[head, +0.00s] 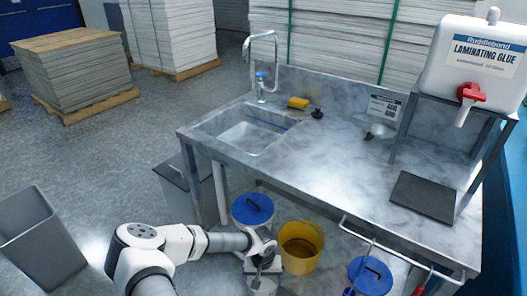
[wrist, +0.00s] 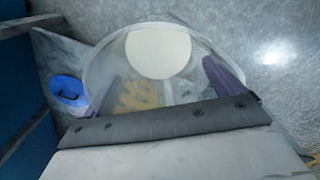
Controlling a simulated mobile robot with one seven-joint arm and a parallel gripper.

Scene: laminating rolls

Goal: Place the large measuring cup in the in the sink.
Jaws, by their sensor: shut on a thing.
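The large measuring cup (wrist: 165,62) is clear with a round whitish base and fills the middle of the wrist view, directly in front of my gripper. My gripper (head: 263,264) is low in front of the counter in the head view, shut on the cup. A pale part of the cup (head: 262,286) shows just below it; most of the cup is hidden there. The fingers are partly seen in the wrist view through and beside the clear wall. The sink (head: 250,133) is a basin in the left part of the counter, up and behind my gripper, and looks empty.
A faucet (head: 262,48), a bottle (head: 261,88) and a yellow sponge (head: 298,103) are by the sink. Under the counter's front edge stand a yellow bucket (head: 301,246) and blue-lidded containers (head: 252,208). A glue tank (head: 475,62) stands at right. The counter's middle (head: 330,165) is clear.

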